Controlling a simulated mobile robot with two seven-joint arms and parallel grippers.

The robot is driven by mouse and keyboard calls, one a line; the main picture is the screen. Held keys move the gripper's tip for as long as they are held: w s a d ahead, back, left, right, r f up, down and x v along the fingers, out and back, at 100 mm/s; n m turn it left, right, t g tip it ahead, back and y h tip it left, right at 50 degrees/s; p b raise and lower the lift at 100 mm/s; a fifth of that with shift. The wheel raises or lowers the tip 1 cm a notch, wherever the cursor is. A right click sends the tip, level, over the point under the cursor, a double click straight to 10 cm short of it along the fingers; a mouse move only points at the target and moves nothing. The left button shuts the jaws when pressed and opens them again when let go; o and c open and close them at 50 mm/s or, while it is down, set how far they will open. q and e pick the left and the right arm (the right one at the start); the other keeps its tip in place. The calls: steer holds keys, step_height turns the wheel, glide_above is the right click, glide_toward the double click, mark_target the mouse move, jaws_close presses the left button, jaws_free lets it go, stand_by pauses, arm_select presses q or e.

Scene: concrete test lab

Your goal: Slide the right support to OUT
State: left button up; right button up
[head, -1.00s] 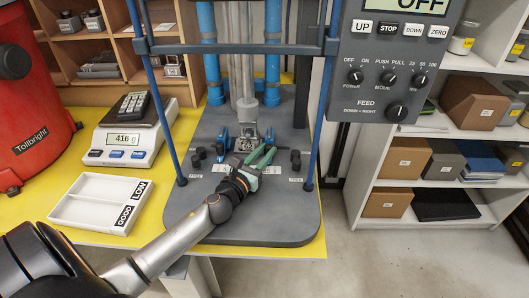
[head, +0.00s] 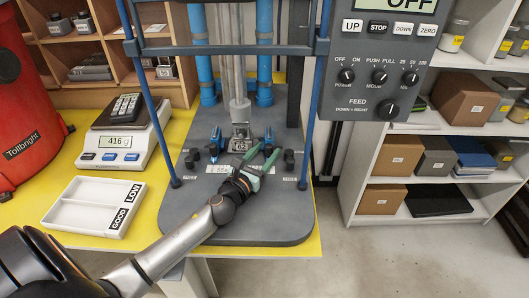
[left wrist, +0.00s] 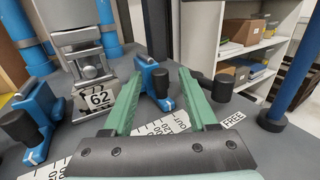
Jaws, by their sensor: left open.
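The right support is a small blue block (head: 268,138) with a black knob, on the grey base plate (head: 205,228) of the test frame. In the left wrist view the right support (left wrist: 150,76) shows between and beyond the fingertips. My left gripper (head: 259,158) is open, with green fingers, just in front of it. In that wrist view the gripper (left wrist: 160,76) has one finger to each side of the support; contact cannot be told. A scale strip (left wrist: 165,132) reads OUT near the fingers, and a FREE label (left wrist: 232,121) lies to the right. My right gripper is not visible.
The left support (head: 216,140) stands across from it. A metal block marked 62 (left wrist: 98,98) sits between them. Blue uprights (head: 305,130) flank the plate. A control panel (head: 385,65) hangs at right. A scale (head: 120,140) and white tray (head: 75,218) stand left.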

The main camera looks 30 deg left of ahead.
arm_select(q)
steer(key=s, duration=0.3)
steer(key=s+b, duration=0.1)
steer(key=s, duration=0.3)
steer(key=s+d, duration=0.1)
steer(key=s, duration=0.3)
steer(key=shift+s+f+b, duration=0.1)
steer(key=shift+s+b, duration=0.1)
steer(key=shift+b, duration=0.1)
steer(key=shift+s, duration=0.55)
steer(key=shift+s, duration=0.1)
